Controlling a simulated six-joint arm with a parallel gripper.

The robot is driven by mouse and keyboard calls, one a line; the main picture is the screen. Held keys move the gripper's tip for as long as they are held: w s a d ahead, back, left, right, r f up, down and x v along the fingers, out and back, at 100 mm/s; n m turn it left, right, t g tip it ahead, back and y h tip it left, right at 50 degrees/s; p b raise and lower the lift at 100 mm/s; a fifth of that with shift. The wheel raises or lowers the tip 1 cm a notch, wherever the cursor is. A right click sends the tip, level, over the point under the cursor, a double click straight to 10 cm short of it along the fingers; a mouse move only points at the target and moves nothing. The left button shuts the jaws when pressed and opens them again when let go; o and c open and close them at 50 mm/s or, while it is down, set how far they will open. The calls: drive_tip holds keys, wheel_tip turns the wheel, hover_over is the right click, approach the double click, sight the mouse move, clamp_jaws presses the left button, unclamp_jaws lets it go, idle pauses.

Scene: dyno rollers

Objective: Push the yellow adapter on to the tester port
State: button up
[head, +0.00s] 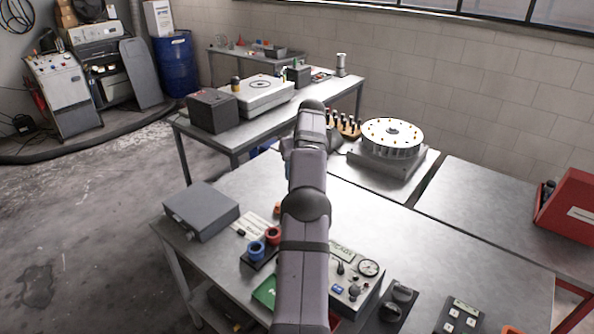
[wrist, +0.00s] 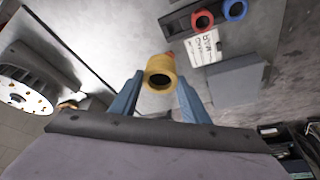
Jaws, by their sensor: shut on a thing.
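In the wrist view the yellow adapter (wrist: 160,74) sits between the fingertips of my gripper (wrist: 159,92), which is shut on it. Its round open end faces the camera, and it appears above the table. In the head view my arm hides the gripper and the adapter. The tester (head: 355,290), a grey panel box with a dial and knobs, stands at the table's front, partly behind my arm. I cannot make out its port. The tester is not in the wrist view, so the adapter appears apart from it.
A rack (head: 258,262) holds a blue and a red adapter; it also shows in the wrist view (wrist: 180,22). A label card (head: 250,223) and a grey box (head: 201,210) lie nearby. A round drum (head: 392,138) stands behind. A green tray (head: 264,292) is beside the tester.

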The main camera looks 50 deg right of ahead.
drive_tip(key=shift+s+a+r+p, duration=0.4)
drive_tip(key=shift+s+r+p, duration=0.15)
drive_tip(key=shift+s+r, duration=0.2)
drive_tip(key=s+a+f+p, duration=0.3)
drive_tip(key=s+a+f, duration=0.4)
drive_tip(key=f, duration=0.4)
drive_tip(key=shift+s+a+n, duration=0.15)
drive_tip(key=shift+a+n, duration=0.15)
drive_tip(key=shift+a, duration=0.45)
drive_tip(key=shift+f, duration=0.25)
drive_tip(key=shift+f+b, duration=1.75)
drive_tip(key=shift+f, duration=1.3)
drive_tip(key=shift+f+b, duration=0.55)
drive_tip(key=shift+b, duration=1)
